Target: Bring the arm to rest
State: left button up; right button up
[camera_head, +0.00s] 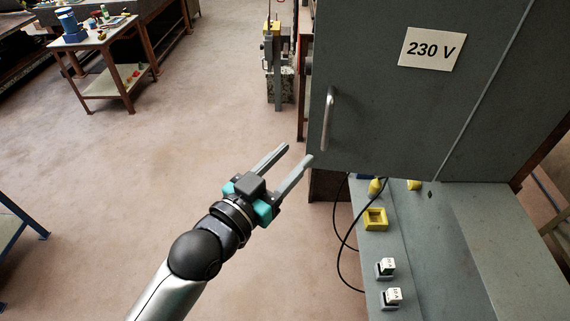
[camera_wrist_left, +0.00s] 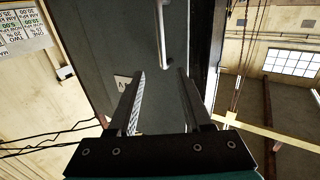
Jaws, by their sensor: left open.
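My left gripper (camera_head: 291,168) is open and empty, above the floor and to the left of a grey cabinet. Its fingers point up and right toward the cabinet door (camera_head: 400,110), below the vertical door handle (camera_head: 328,118). A gap between the fingers and the handle cannot be judged exactly. In the left wrist view, the two fingers (camera_wrist_left: 160,100) stand apart with nothing between them, and the handle (camera_wrist_left: 162,35) shows beyond them. My right gripper is in neither view.
A "230 V" sign (camera_head: 432,49) is on the cabinet. Below it, a grey bench (camera_head: 440,270) holds a yellow square block (camera_head: 376,219) and two small white-faced switches (camera_head: 391,297). Black cables (camera_head: 342,240) hang at its left edge. A small table (camera_head: 103,45) stands far left. The middle floor is clear.

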pick_arm(q)
jog(key=shift+s+a, duration=0.35)
jog(key=shift+s, duration=0.2)
jog(key=s+a+f+n+g+y+b, duration=0.1)
jog(key=s+a+f+g+y+b, duration=0.2)
jog(key=f, duration=1.1)
jog(key=a+f+n+g+y+b, duration=0.1)
jog(key=a+f+y+b, duration=0.2)
jog(key=f, duration=1.2)
jog(key=s+a+f+n+g+y+b, duration=0.1)
jog(key=s+a+f+g+b, duration=0.3)
jog(key=f, duration=1)
jog(key=s+a+f+n+g+y+b, duration=0.1)
jog(key=s+a+f+b, duration=0.15)
jog(key=s+f, duration=0.6)
jog(key=s+a+f+g+y+b, duration=0.15)
jog(key=s+a+f, duration=0.3)
jog(key=f, duration=0.65)
jog(key=s+a+f+g+b, duration=0.1)
jog(key=s+f, duration=0.3)
jog(key=s, duration=0.4)
jog(key=s+f+g+b, duration=0.1)
jog(key=s+f, duration=0.3)
jog(key=s, duration=0.4)
jog(key=shift+s+a+n+g+y+b, duration=0.3)
jog(key=shift+a+g+y+b, duration=0.15)
jog(key=shift+g, duration=0.2)
jog(key=shift+w, duration=0.15)
